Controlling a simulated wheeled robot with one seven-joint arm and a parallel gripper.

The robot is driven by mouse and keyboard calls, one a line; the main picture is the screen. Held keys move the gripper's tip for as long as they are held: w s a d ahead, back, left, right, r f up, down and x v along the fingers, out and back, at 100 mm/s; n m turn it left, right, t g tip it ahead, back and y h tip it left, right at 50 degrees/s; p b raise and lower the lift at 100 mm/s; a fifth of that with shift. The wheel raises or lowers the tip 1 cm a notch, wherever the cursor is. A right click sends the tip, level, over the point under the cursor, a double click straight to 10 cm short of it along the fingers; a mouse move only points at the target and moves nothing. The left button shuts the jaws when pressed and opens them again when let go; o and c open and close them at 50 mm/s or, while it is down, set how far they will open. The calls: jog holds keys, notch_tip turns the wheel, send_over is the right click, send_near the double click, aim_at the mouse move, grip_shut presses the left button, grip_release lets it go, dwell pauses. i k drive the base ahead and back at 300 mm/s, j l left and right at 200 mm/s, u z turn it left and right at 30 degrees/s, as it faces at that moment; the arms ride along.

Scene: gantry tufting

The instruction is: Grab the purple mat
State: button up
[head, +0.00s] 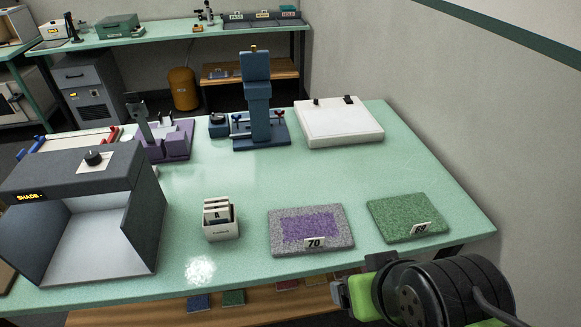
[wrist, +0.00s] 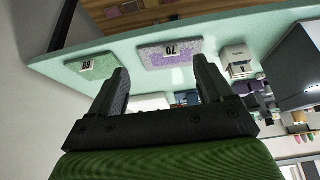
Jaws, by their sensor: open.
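The purple mat (head: 310,222) has a purple centre and a grey speckled border. It lies flat near the front edge of the pale green table, with a white tag reading 70 on its front part. It also shows in the wrist view, upside down (wrist: 155,60), beyond and between the fingers. My gripper (wrist: 160,85) is open with nothing between its fingers and is apart from the mat. In the head view my arm's end is at the lower right, in front of the table edge, and the fingers are mostly hidden there.
A green mat (head: 395,212) tagged 69 lies right of the purple mat. A white card box (head: 220,222) stands to its left, with a dark shade booth (head: 90,170) farther left. A blue device (head: 257,105) and white box (head: 338,125) stand behind. The table (head: 330,178) between is clear.

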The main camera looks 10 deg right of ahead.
aim_at(307, 230)
jog(key=l+u, duration=0.15)
jog(key=u, duration=0.3)
jog(key=l+u, duration=0.2)
jog(key=u, duration=0.25)
jog(key=l+u, duration=0.1)
jog(key=u, duration=0.35)
jog(key=k+l+u, duration=0.15)
jog(key=u, duration=0.3)
